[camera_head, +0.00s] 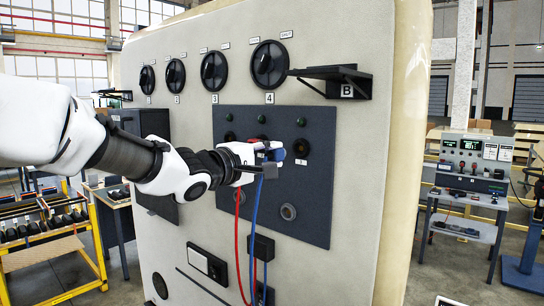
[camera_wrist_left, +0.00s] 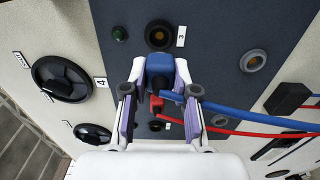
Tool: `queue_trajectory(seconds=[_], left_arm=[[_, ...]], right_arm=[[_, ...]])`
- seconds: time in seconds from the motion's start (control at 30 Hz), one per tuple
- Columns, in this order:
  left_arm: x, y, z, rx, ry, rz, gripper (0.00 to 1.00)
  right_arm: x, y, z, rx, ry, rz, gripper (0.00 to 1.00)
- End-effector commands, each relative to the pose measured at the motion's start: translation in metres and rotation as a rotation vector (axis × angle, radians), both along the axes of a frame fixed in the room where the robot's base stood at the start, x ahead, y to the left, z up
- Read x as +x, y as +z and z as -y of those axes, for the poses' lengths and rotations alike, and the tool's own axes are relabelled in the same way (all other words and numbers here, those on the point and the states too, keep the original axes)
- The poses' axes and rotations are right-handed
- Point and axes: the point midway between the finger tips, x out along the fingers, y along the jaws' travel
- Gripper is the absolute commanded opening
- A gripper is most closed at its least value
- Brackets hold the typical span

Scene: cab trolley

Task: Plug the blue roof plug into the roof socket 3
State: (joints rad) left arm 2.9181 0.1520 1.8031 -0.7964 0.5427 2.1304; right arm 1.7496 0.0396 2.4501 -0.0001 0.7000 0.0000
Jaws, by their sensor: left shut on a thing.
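My left gripper (camera_head: 268,160) is in front of the dark panel (camera_head: 318,205). It is shut on the blue roof plug (camera_wrist_left: 160,66), whose blue cable (camera_wrist_left: 230,108) trails to the right in the wrist view. In the head view the blue plug (camera_head: 277,155) is partly covered by the fingers. Roof socket 3 (camera_wrist_left: 158,36), a dark round socket labelled 3, shows just above the plug in the wrist view, its opening uncovered. In the head view the socket (camera_head: 302,148) is right of the plug. The left gripper also shows in the wrist view (camera_wrist_left: 160,90). My right gripper is not in view.
A red plug (camera_wrist_left: 156,104) sits at the panel just below the blue plug in the wrist view, its red cable (camera_wrist_left: 240,131) running close to the blue one. Large black knobs (camera_head: 270,64) line the upper wall. A black bracket marked B (camera_head: 346,84) juts out at the upper right.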

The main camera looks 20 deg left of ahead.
Motion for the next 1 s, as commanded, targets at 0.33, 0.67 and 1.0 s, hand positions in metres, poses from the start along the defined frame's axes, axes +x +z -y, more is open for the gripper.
queue_trajectory(seconds=[0.33,0.67,1.0], left_arm=[[0.017,0.0,0.006,0.001,0.001,-0.001,0.0],[0.046,0.0,0.017,0.002,0.0,0.001,0.0],[0.055,0.0,0.02,0.0,0.0,0.001,0.0]], right_arm=[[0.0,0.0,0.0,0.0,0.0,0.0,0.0],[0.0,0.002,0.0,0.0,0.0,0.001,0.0],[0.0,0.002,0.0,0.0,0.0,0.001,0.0]])
